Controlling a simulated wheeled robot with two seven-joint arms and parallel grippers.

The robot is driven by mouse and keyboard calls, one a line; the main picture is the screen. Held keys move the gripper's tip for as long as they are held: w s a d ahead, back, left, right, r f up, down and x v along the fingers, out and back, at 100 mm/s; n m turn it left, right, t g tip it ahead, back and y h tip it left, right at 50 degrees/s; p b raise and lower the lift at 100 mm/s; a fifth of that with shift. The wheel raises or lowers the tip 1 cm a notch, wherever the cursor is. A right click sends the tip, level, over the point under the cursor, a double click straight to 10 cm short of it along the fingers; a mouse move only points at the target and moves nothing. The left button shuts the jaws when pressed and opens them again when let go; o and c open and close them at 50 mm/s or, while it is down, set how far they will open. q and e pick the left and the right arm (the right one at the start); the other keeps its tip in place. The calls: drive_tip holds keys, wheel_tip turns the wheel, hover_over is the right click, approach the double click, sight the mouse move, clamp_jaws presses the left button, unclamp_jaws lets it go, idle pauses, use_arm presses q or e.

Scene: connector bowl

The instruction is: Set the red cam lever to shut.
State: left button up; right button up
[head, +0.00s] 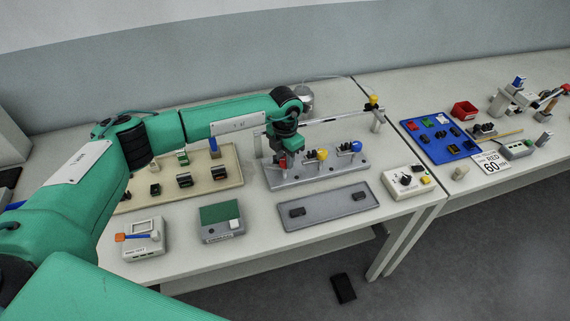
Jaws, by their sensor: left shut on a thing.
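The red cam lever (282,161) is at the left end of a grey fixture plate (310,177) in the middle of the near table. My left arm comes in from the left, and its dark gripper (284,152) points down over the red lever. The gripper is shut on the lever and covers most of it, so I cannot tell the lever's angle. A yellow-knobbed lever (322,154) and a blue-knobbed lever (356,146) stand to the right on the same plate. My right gripper is not in view.
A beige board (226,171) with small connectors lies left of the fixture, partly under my arm. A grey tray (330,208) and a white control box (408,182) are in front and right. A rail on posts (376,118) runs behind. A blue board (432,149) lies on the right table.

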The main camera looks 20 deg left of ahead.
use_arm(q)
drive_tip(key=m+b, duration=0.3)
drive_tip(key=b, duration=0.1)
drive_tip(key=m+b, duration=0.3)
drive_tip(key=shift+w+f+b, duration=0.1)
drive_tip(key=shift+f+b, duration=0.1)
drive_tip(key=shift+b, duration=0.2)
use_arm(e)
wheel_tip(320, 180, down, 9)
use_arm(q)
drive_tip(key=m+b, duration=0.5)
drive_tip(key=shift+r+m, duration=0.1)
drive_tip(key=shift+m, duration=0.2)
drive_tip(key=shift+r+m+b, duration=0.15)
drive_tip(key=shift+m+b, duration=0.65)
drive_tip(key=shift+m, duration=0.3)
drive_tip(key=shift+r, duration=0.1)
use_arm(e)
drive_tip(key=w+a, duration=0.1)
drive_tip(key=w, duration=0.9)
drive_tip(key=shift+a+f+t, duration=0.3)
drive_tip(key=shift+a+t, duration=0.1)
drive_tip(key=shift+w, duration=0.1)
use_arm(q)
drive_tip(key=o, duration=1)
